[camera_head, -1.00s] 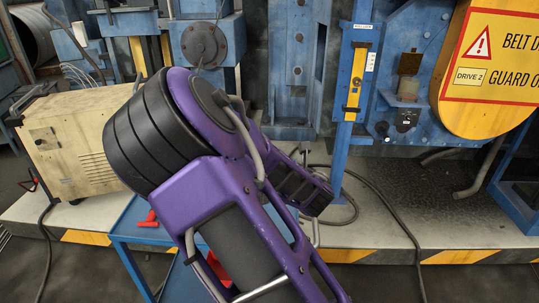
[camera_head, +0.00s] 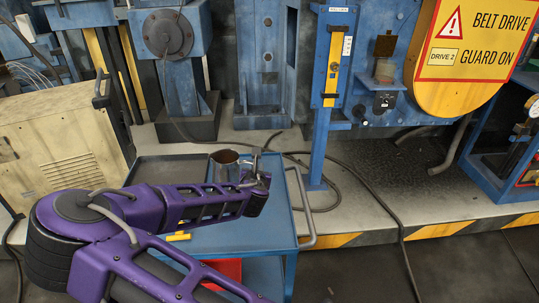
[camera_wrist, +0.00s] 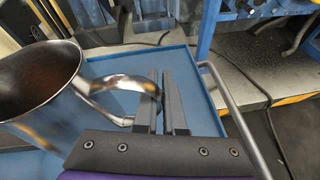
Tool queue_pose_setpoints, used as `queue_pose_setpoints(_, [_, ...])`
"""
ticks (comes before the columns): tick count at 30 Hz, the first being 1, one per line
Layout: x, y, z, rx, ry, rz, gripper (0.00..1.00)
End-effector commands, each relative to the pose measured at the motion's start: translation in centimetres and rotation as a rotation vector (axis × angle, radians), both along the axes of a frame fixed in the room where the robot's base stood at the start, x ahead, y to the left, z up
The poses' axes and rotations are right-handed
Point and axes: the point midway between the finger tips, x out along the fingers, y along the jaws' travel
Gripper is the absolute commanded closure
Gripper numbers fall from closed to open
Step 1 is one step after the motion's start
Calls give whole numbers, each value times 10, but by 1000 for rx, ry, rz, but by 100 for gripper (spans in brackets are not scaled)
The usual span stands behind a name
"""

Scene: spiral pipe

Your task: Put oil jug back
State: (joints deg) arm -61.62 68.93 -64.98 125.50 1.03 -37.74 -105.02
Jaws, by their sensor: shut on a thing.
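The oil jug (camera_head: 224,167) is a shiny metal, open-topped jug over the blue trolley (camera_head: 268,236) in the head view. It is upright, with a brown inside. In the wrist view the jug (camera_wrist: 38,85) fills the left side, and its curved handle (camera_wrist: 108,86) reaches to the fingers. My gripper (camera_head: 257,160) is at the jug's right side, shut on the handle. In the wrist view the gripper (camera_wrist: 172,78) shows two dark parallel fingers at the handle's outer end. I cannot tell whether the jug's base touches the trolley top; my arm partly hides it.
A yellow-handled item (camera_head: 178,236) lies on the trolley near my arm, and a red item (camera_head: 226,271) sits lower down. The trolley's push handle (camera_head: 305,205) stands at its right edge. A cream cabinet (camera_head: 62,150) is at left. A blue post (camera_head: 322,140) rises behind, with cables on the floor.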

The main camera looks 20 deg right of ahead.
Motion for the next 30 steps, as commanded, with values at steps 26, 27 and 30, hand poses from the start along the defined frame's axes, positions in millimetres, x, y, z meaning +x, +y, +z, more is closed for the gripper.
queue_pose_setpoints(26, [4,-27,-20,1,0,-572,100])
queue_pose_setpoints(27, [4,-29,-19,2,1,-603,100])
queue_pose_setpoints(30, [4,-32,-14,0,1,-671,100])
